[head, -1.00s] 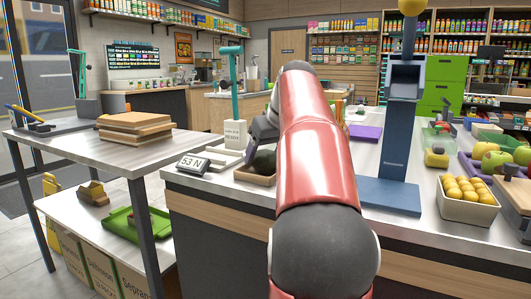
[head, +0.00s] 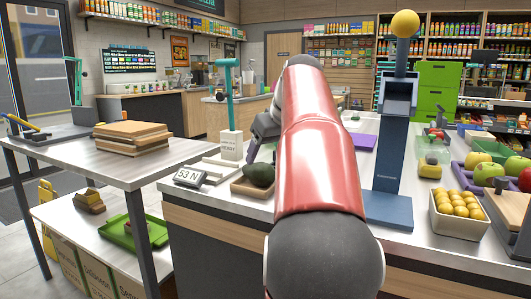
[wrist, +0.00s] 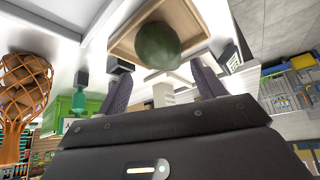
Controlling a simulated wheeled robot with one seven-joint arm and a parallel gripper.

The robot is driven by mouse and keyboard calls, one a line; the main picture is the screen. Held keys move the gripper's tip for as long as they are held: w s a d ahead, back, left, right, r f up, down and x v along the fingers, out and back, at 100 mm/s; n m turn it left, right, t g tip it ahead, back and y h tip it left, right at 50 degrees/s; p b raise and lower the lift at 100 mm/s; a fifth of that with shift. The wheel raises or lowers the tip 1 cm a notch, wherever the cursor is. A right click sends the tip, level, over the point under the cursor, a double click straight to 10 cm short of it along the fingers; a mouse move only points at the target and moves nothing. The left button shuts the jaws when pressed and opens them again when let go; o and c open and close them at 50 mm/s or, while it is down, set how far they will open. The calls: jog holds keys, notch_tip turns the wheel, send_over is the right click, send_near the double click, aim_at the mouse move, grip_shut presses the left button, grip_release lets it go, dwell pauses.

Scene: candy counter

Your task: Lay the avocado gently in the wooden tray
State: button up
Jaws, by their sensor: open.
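The dark green avocado (head: 261,174) lies in the small square wooden tray (head: 243,188) on the counter. The wrist view also shows the avocado (wrist: 158,45) inside the tray's light wooden rim (wrist: 197,17). My gripper (wrist: 163,88) is open and empty, its two dark fingers spread apart with a gap between them and the avocado. In the head view my red arm link hides most of the gripper and the tray's right side. The dark gripper part that shows is above and behind the avocado.
A scale display (head: 190,176) reading "53 N" stands left of the tray. A teal post with a white box (head: 231,146) stands behind it. A blue stand (head: 388,150) and a bin of yellow fruit (head: 459,218) are to the right.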

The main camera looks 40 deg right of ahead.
jog(key=shift+s+r, duration=0.35)
jog(key=shift+r, duration=0.15)
jog(key=shift+o, duration=0.2)
jog(key=o, duration=0.5)
jog(key=p+v, duration=0.2)
jog(key=v, duration=0.6)
jog(key=a+f, duration=0.6)
jog(key=a, duration=0.6)
jog(key=shift+n+g+y, duration=0.3)
jog(key=shift+n+g, duration=0.2)
jog(key=shift+n, duration=0.1)
jog(key=s+a+f, duration=0.4)
jog(key=a+f, duration=0.1)
jog(key=f, duration=0.3)
jog(key=s+a+f, duration=0.4)
jog(key=a+f, duration=0.2)
jog(key=f, duration=0.2)
jog(key=s+a+f, duration=0.4)
jog(key=a+f, duration=0.2)
jog(key=f, duration=0.2)
jog(key=shift+s+f, duration=0.3)
